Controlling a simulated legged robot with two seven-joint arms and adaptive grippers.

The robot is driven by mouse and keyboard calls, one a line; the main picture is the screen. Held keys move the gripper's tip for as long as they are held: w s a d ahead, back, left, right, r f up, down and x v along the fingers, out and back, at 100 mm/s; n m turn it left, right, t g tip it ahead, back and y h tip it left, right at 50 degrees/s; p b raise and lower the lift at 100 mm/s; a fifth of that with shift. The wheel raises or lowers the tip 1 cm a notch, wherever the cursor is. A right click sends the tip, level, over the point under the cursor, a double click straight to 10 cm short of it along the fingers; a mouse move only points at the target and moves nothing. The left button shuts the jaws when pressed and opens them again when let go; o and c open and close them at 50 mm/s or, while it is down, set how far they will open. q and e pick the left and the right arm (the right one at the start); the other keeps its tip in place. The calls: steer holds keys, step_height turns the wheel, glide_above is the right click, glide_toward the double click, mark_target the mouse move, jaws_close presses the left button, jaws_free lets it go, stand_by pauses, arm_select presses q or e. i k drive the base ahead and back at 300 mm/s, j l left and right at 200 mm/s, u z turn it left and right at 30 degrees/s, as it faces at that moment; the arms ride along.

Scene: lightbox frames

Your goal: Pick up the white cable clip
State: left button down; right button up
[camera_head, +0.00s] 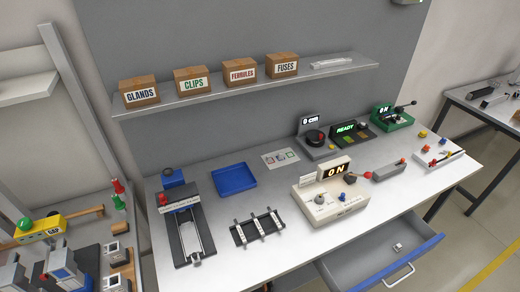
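A small pale piece (397,248) lies in the open drawer (365,262) at the lower right of the head view. It looks like the white cable clip, but it is too small to be certain. The drawer has a blue front edge and a silver handle, and is pulled out below the bench top. Neither of my grippers shows in the head view.
The white bench (290,190) carries a blue tray (235,179), a black rack (257,229), a beige "ON" box (330,200) and a grey slide fixture (187,230). A shelf (250,83) above holds labelled cartons, including one marked CLIPS (192,81).

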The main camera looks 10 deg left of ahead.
mark_target(398, 248)
steer(key=z, duration=1.3)
steer(key=i+l+u, duration=0.2)
steer(key=k+j, duration=0.05)
steer(key=k, duration=0.05)
